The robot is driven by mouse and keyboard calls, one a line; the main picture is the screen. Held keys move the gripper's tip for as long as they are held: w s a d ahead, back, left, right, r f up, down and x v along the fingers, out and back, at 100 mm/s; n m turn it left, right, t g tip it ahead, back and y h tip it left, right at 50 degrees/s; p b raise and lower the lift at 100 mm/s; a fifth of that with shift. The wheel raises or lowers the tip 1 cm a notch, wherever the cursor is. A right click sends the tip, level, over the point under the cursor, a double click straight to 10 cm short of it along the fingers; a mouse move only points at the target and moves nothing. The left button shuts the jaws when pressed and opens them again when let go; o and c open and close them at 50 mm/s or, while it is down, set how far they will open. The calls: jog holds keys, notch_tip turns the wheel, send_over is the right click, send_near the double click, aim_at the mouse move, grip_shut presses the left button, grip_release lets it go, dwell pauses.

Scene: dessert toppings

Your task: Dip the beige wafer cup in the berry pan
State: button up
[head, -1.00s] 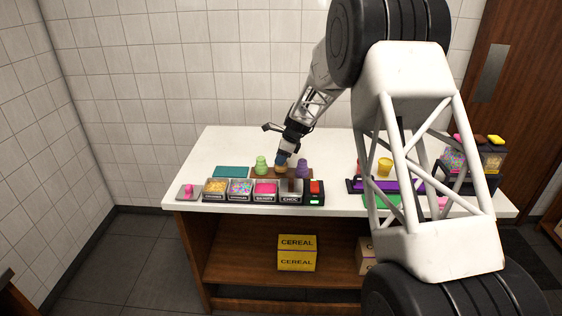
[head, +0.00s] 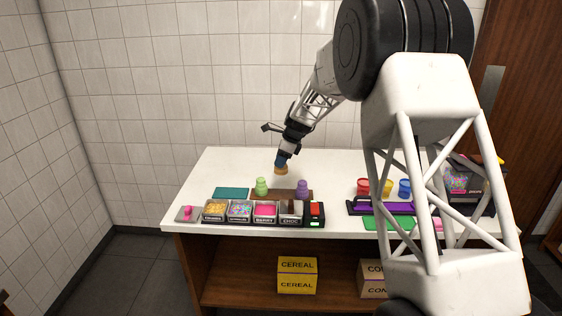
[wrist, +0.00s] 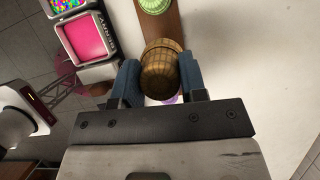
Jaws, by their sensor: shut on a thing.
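The beige wafer cup (wrist: 160,72) is between the two blue fingers of my gripper (wrist: 160,85) in the wrist view. My gripper is shut on it. In the head view my gripper (head: 281,163) holds the beige cup (head: 281,171) up above the brown strip, clear of it. The berry pan (head: 265,208), filled with pink, stands in the row of pans at the front of the counter. It also shows at the upper left of the wrist view (wrist: 87,38), to the left of the held cup.
A green cup (head: 261,186) and a purple cup (head: 302,187) stand on the brown strip (head: 283,193). A sprinkle pan (head: 240,209) and a chocolate pan (head: 290,208) flank the berry pan. Red, yellow and blue cups stand farther right. The white counter behind is clear.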

dwell(0.4)
jog(key=s+a, duration=0.2)
jog(key=s, duration=0.5)
jog(key=s+a+f, duration=0.1)
jog(key=s+a, duration=0.1)
jog(key=s, duration=0.5)
jog(key=shift+a, duration=0.35)
jog(key=shift+f, duration=0.15)
jog(key=shift+f, duration=2.65)
jog(key=shift+f, duration=1.1)
jog(key=shift+r, duration=0.25)
jog(key=shift+r, duration=0.7)
jog(key=shift+r, duration=0.7)
